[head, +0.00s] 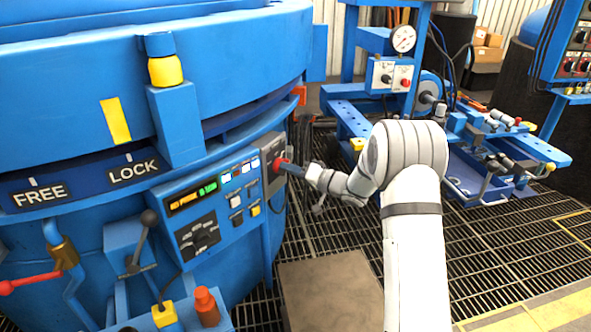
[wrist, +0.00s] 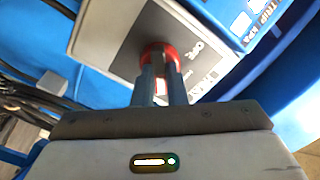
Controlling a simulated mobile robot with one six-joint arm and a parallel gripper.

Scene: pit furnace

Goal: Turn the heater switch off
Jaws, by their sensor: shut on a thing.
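The heater switch (head: 278,162) is a red rotary switch on a grey plate at the right end of the blue furnace's control panel. In the wrist view the red switch (wrist: 158,53) sits between my fingertips on the grey plate, with "OFF" lettering to its right. My gripper (head: 284,166) reaches the panel from the right, and it also shows in the wrist view (wrist: 161,75). Its two dark fingers are shut on the switch. The fingers hide part of the switch, so I cannot tell its exact position.
The control panel (head: 212,212) carries lit displays and several buttons close to the left of my gripper. A lever with a dark knob (head: 149,219) stands further left. A blue workbench (head: 360,125) with a gauge stands behind my arm. Open grating floor lies to the right.

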